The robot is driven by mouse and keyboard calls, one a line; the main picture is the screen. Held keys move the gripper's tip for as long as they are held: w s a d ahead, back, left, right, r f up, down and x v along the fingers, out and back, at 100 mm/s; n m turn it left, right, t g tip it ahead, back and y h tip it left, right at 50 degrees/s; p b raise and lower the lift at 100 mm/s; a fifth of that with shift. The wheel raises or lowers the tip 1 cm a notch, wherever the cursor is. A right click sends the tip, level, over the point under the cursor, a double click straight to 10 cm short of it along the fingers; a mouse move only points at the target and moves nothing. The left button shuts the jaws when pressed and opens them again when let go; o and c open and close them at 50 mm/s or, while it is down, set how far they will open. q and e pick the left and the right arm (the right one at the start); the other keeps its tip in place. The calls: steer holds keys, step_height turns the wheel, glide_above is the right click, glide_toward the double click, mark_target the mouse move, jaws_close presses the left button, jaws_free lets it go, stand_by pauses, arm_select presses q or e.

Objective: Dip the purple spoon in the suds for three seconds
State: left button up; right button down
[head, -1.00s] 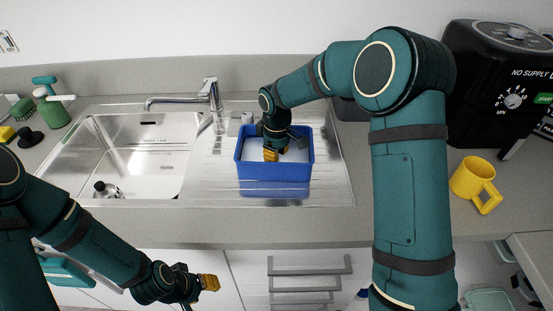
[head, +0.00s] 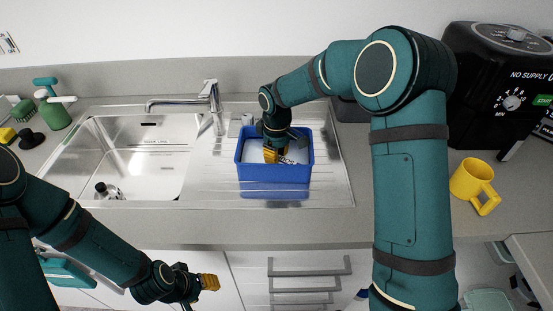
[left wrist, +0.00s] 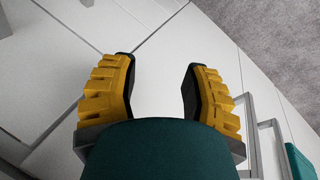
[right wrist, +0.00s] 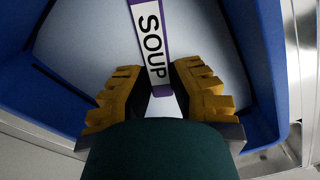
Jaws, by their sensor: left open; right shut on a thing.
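A blue tub (head: 273,173) stands on the steel drainboard, and a pale white surface, apparently the suds, fills it in the right wrist view (right wrist: 90,45). My right gripper (head: 271,155) reaches down into the tub. It is shut on a purple-edged strip with a white label reading "SOUP" (right wrist: 153,40), seemingly the purple spoon's handle. The label also shows beside the gripper in the head view (head: 293,157). The spoon's bowl cannot be made out. My left gripper (head: 208,283) is open and empty in front of the cabinets; its fingers stand apart in the left wrist view (left wrist: 160,85).
The sink basin (head: 140,150) with a tap (head: 212,95) lies left of the tub. A green spray bottle (head: 54,112) and brushes stand far left. A yellow mug (head: 472,178) and a black appliance (head: 500,85) are at right.

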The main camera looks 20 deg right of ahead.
step_height(320, 180, up, 3)
steer(key=shift+p, duration=0.85)
arm_select(q)
step_height(320, 180, up, 7)
steer(key=w+p, duration=0.2)
steer(key=p, duration=0.3)
steer(key=shift+a+r+t, duration=0.15)
steer(key=shift+r+t, duration=0.05)
steer(key=shift+t, duration=0.1)
arm_select(e)
step_height(320, 180, up, 7)
steer(key=shift+r, duration=0.1)
arm_select(q)
step_height(320, 180, up, 3)
steer(key=p, duration=0.3)
arm_select(e)
step_height(320, 180, up, 4)
